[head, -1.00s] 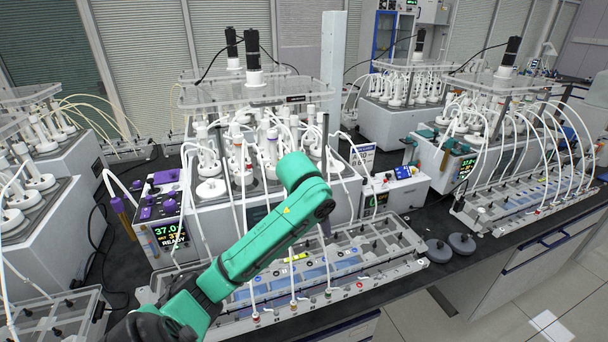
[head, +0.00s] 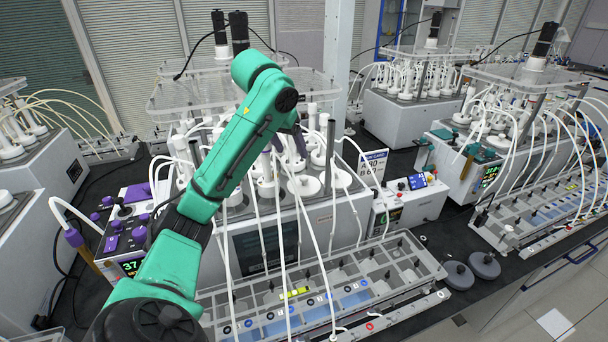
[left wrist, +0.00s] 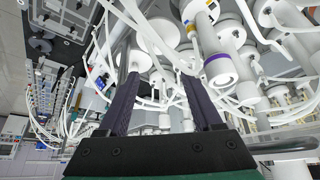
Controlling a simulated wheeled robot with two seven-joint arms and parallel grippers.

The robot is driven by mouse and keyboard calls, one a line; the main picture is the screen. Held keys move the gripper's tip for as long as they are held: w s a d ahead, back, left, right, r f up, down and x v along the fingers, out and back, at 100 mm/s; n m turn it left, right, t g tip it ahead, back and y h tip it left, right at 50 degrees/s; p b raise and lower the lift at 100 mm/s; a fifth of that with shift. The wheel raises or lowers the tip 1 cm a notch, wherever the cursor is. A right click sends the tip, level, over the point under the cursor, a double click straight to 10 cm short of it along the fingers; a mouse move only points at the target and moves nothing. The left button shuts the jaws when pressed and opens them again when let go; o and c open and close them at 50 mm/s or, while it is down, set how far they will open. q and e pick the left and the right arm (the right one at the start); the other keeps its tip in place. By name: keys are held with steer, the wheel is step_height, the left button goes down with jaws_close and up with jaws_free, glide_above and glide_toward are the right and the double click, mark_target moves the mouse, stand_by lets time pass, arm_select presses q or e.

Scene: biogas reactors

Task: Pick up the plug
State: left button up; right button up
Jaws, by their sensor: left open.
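I cannot tell for certain which part is the plug. White tubes and round white caps crowd the middle reactor (head: 265,235); one round white cap (head: 303,185) lies just below my left gripper. My left gripper (head: 292,148) is over the front of this reactor, partly hidden by its own arm. In the left wrist view its dark fingers (left wrist: 160,82) are apart with nothing gripped. Beyond them are a round white cap (left wrist: 156,30) and thin white hoses. A white cylinder with a purple ring (left wrist: 219,66) is to their right. My right gripper is out of view.
A clear tray rack (head: 375,262) lies along the bench front. Two grey knobbed discs (head: 472,269) sit to its right. Looping hoses and a clear top plate (head: 170,97) crowd the space.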

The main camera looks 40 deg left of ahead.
mark_target(304, 177)
arm_select(q)
steer(key=p+x, duration=0.2)
steer(key=x, duration=1)
steer(key=shift+w+a+f+p, duration=0.1)
steer(key=shift+f+p, duration=0.1)
steer(key=shift+p, duration=0.2)
steer(key=shift+w+f, duration=0.15)
steer(key=shift+f, duration=0.25)
steer(key=shift+d, duration=0.2)
steer(key=shift+a, duration=0.1)
jaws_close()
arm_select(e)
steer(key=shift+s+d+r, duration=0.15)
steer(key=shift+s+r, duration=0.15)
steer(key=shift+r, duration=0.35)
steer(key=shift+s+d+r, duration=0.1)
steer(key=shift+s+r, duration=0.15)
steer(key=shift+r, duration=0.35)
